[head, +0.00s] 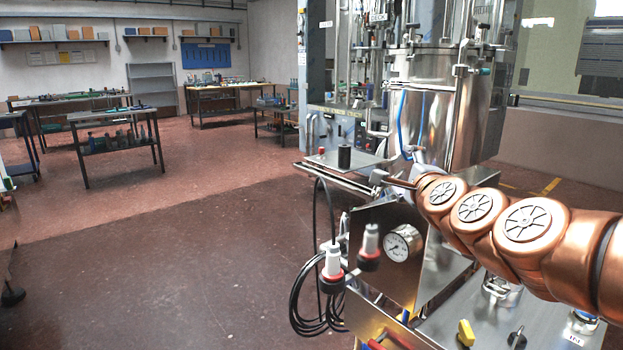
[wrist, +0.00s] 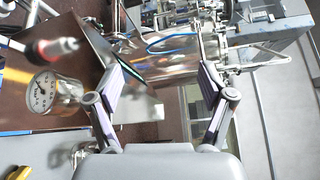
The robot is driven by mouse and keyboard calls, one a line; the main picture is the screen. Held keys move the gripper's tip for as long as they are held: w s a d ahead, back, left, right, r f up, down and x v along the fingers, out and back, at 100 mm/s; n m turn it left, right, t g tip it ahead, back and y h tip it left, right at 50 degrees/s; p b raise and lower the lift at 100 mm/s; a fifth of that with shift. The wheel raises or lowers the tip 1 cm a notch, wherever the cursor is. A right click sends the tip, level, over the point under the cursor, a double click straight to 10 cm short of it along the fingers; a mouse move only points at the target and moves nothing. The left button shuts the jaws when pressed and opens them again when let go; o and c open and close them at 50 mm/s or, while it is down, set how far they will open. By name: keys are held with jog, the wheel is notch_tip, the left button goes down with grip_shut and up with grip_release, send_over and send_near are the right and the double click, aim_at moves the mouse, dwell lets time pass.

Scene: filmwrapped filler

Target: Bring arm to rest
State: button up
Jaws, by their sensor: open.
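My gripper (wrist: 160,76) is open in the wrist view, its two fingers spread wide with nothing held between them. Beyond the fingers is the shiny steel vessel (wrist: 180,58) with a blue hose. In the head view my copper-coloured arm reaches in from the right edge, over the steel machine panel. My gripper (head: 397,181) is at its far end, small and partly hidden, in front of the steel vessel (head: 437,120). It appears close to the small shelf with a black cylinder (head: 344,157); I cannot tell whether they touch.
A pressure gauge (head: 403,242) and red-and-white connectors (head: 333,264) stick out below the arm. Black cables (head: 310,295) hang at the machine's left. A yellow knob (head: 466,332) is at the front. The floor (head: 170,270) to the left is clear; workbenches (head: 115,117) stand farther back.

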jog(key=s+a+f+n+g+y+p, duration=0.3)
jog(key=s+a+f+n+g+p, duration=0.15)
jog(key=s+a+n, duration=0.35)
jog(key=s+f+n+g+h+p, duration=0.1)
jog(key=s+f+n+g+p, duration=0.2)
jog(key=s, duration=0.7)
jog(key=s+f+n+g+h+p, duration=0.1)
jog(key=s+f+n+g+p, duration=0.2)
jog(key=s+f+n+g, duration=0.3)
jog(key=s+d+g, duration=0.1)
jog(key=s, duration=0.4)
jog(key=shift+s+f, duration=0.3)
jog(key=shift+f, duration=0.1)
jog(key=s+d+n+g+p, duration=0.1)
jog(key=s, duration=0.3)
jog(key=s+d+g+h, duration=0.1)
jog(key=s+d+g, duration=0.1)
jog(key=s, duration=0.3)
jog(key=s+d+n+g+h+p, duration=0.1)
jog(key=s+d, duration=0.1)
jog(key=s, duration=0.3)
jog(key=shift+s+d+f+n+g+p, duration=0.2)
jog(key=shift+d+f+n+g+p, duration=0.05)
jog(key=shift+f+n+g+p, duration=0.1)
